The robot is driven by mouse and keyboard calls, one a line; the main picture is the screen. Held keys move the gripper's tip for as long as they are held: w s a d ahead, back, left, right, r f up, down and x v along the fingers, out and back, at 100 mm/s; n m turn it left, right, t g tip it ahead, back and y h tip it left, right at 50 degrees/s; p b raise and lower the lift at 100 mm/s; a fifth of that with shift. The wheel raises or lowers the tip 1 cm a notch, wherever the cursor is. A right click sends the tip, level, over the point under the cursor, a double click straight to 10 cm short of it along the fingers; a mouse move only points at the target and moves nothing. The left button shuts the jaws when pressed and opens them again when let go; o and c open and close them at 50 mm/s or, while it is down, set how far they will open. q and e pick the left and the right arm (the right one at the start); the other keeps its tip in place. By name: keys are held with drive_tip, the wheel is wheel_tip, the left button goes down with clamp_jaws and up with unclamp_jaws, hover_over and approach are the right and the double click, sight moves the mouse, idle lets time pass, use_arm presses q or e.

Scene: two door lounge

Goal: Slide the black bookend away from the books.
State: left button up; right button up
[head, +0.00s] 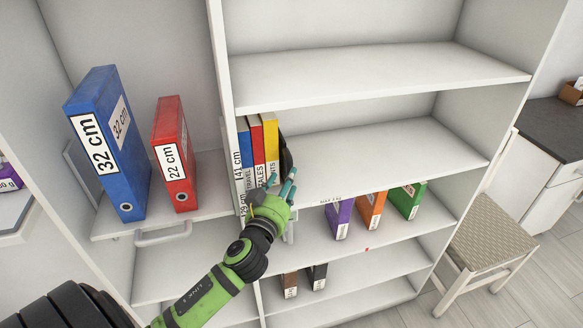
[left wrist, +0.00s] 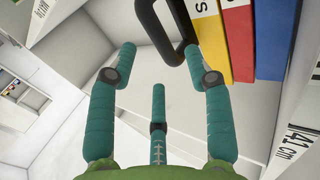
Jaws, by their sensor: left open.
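The black bookend (head: 287,158) stands upright on the middle shelf, against the right side of the yellow book (head: 271,137). Red (head: 257,141) and blue (head: 245,145) books stand left of the yellow one. My left gripper (head: 282,180) is open at the shelf's front edge, just in front of the bookend, and hides its lower part. In the left wrist view, the bookend (left wrist: 181,38) shows as a black loop beyond the fingers, beside the yellow book (left wrist: 212,40). It lies nearer the right-hand finger; I cannot tell whether they touch. My right gripper is not in view.
The middle shelf (head: 385,155) is bare right of the bookend. Purple (head: 338,218), orange (head: 371,208) and green (head: 407,200) boxes stand on the shelf below. A blue binder (head: 109,145) and a red binder (head: 174,150) stand left of the divider (head: 222,75). A chair (head: 487,240) is at right.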

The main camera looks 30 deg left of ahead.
use_arm(q)
drive_tip(key=p+x, duration=0.1)
drive_tip(key=x, duration=0.4)
drive_tip(key=shift+w+a, duration=0.1)
drive_tip(key=shift+w, duration=0.25)
drive_tip(key=shift+c, duration=0.4)
clamp_jaws()
